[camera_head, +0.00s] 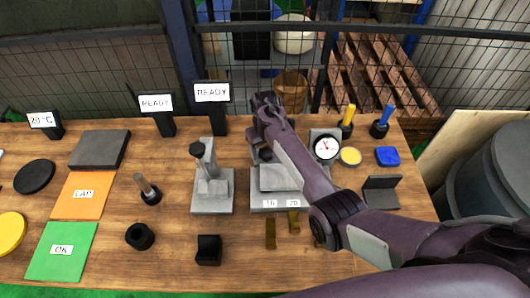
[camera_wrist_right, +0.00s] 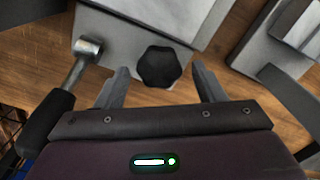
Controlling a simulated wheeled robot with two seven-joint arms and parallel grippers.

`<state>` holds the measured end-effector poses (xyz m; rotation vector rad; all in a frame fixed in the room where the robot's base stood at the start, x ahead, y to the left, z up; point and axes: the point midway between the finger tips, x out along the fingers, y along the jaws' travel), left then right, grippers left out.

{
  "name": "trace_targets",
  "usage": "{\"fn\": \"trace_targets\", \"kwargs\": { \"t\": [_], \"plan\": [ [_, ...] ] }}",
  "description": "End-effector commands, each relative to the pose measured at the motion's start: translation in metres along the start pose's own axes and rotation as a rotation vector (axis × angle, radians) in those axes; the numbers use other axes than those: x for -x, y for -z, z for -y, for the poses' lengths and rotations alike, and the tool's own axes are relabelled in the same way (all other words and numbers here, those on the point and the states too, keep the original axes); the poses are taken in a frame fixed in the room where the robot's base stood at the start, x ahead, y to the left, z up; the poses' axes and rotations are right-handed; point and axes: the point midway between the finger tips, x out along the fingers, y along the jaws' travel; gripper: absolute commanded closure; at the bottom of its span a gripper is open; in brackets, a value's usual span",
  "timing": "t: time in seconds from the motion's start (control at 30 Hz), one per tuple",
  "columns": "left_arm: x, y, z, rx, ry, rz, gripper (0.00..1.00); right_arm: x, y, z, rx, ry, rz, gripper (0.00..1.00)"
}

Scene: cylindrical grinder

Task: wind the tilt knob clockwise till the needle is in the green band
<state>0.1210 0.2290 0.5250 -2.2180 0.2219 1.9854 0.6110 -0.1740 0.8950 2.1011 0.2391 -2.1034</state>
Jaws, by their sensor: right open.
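The black lobed knob (camera_wrist_right: 160,66) sits on a grey plate in the right wrist view, between and just beyond my open fingertips, apart from them. In the head view a dark knob (camera_head: 266,155) shows partly beside my arm at the middle grey fixture (camera_head: 278,178); I cannot tell for sure that it is the same one. The round white dial (camera_head: 326,147) stands right of that fixture; its needle and band are too small to read. My right gripper (camera_head: 266,103) is empty above the back of the bench, its fingers (camera_wrist_right: 160,88) spread. My left gripper is not in view.
A lever with a black handle (camera_wrist_right: 45,122) lies left of my fingers in the wrist view. A grey stand with a black knob (camera_head: 212,182) is left of the fixture. Display posts (camera_head: 212,92) and a mesh fence stand behind. The front-left bench holds coloured mats (camera_head: 62,270).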

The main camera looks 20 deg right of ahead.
Motion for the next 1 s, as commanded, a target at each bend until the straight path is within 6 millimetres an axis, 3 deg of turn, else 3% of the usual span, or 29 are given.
{"fn": "trace_targets", "kwargs": {
  "t": [0.23,0.6,0.73,1.0],
  "plan": [
    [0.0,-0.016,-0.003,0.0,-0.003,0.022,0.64,0.0,0.0,0.0,0.0,0.0,-0.001,0.37],
    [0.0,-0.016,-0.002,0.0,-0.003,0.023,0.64,0.0,0.0,0.0,0.0,0.0,-0.001,0.82],
    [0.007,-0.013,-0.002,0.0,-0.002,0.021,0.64,0.003,0.001,0.0,-0.06,0.0,-0.001,0.82],
    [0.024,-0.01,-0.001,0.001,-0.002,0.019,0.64,0.002,0.0,-0.002,-0.38,0.0,0.0,0.82]
  ]
}}
